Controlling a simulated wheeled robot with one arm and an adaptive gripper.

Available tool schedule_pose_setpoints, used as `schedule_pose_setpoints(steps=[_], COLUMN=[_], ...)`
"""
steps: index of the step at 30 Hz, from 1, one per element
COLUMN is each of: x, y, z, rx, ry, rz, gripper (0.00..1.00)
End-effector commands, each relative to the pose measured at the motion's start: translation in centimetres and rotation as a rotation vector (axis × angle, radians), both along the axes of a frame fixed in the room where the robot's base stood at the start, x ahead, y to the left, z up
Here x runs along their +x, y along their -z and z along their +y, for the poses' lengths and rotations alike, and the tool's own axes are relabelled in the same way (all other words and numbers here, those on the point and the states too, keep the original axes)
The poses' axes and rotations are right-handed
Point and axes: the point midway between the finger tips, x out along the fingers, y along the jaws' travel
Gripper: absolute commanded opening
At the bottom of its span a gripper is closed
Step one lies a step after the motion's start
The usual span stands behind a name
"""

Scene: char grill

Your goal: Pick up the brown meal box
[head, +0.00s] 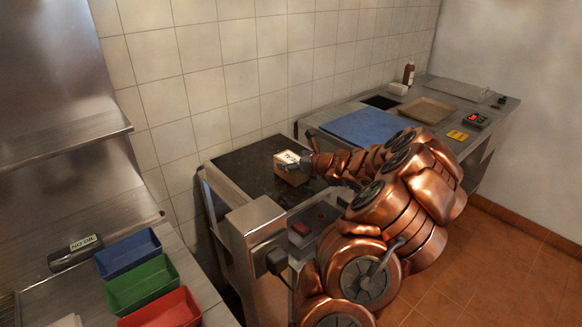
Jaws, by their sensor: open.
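The brown meal box (291,176) sits on the dark grill top (243,166). It is small, with a white label with dark lettering on its top. My gripper (304,164) is at the end of my copper-coloured arm, at the right side of the box. The gripper is open. Its fingers are small and partly hidden by the arm, and I cannot tell whether they touch the box.
A blue board (362,127), a tan tray (427,110) and a bottle (409,72) stand on the counter at the back right. Blue (128,253), green (141,284) and red (165,312) bins stand at the lower left. A tiled wall is behind the grill.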

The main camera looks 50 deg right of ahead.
Motion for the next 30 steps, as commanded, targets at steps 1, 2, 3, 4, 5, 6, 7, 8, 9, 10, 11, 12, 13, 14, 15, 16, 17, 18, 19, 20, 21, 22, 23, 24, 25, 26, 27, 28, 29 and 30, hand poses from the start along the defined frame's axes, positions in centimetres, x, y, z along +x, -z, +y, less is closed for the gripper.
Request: schedule_pose_setpoints(steps=[1,2,3,4,5,6,7,8,9,10,11,12,13,14,15,16,17,18,19,20,21,22,23,24,25,26,27,28,29,30], x=[0.45,0.60,0.77,0.84,0.91,0.95,0.96,0.97,0.95,0.95,0.95,0.95,0.95,0.94,0.95,0.94,0.94,0.93,0.94,0.94,0.94,0.94,0.93,0.93,0.93,0.93,0.93,0.93,0.93,0.93], y=[0.09,0.13,0.19,0.21,0.23,0.26,0.26,0.27,0.27,0.27,0.28,0.27,0.28,0.28,0.28,0.28,0.28,0.28,0.28,0.28,0.28,0.28,0.29,0.30,0.30,0.30,0.33,0.33,0.33,0.34], z=[-0.04,-0.11,-0.17,-0.19,-0.20,-0.22,-0.22,-0.22,-0.21,-0.20,-0.20,-0.20,-0.20,-0.19,-0.19,-0.18,-0.18,-0.19,-0.18,-0.18,-0.18,-0.18,-0.18,-0.17,-0.17,-0.17,-0.17,-0.17,-0.16,-0.16], rx=[-0.001,-0.001,-0.001,-0.001,-0.001,-0.001,-0.001,-0.002,-0.002,-0.001,-0.001,-0.001,-0.001,-0.001,-0.001,-0.001,-0.001,-0.001,-0.001,-0.001,-0.001,-0.001,-0.001,0.000,0.000,0.000,0.000,0.000,0.000,0.000], ry=[0.000,0.001,0.002,0.002,0.002,0.002,0.002,0.002,0.002,0.002,0.002,0.002,0.002,0.002,0.002,0.002,0.002,0.002,0.002,0.002,0.002,0.002,0.002,0.001,0.001,0.001,0.001,0.001,0.001,0.001], rz=[0.001,0.000,0.000,-0.001,-0.001,-0.001,-0.001,-0.001,-0.001,-0.001,-0.001,-0.001,-0.001,-0.001,-0.001,-0.001,-0.001,-0.001,-0.001,-0.001,-0.001,-0.001,-0.001,-0.001,-0.001,-0.001,-0.001,-0.001,-0.001,-0.001], gripper=[1.00,1.00,1.00,1.00,1.00,1.00,1.00,1.00,1.00,1.00,1.00,0.99,0.96,0.93,0.89,0.85,0.82,0.78,0.75,0.72,0.68,0.65,0.61,0.57,0.54,0.51,0.47,0.44,0.41,0.36])
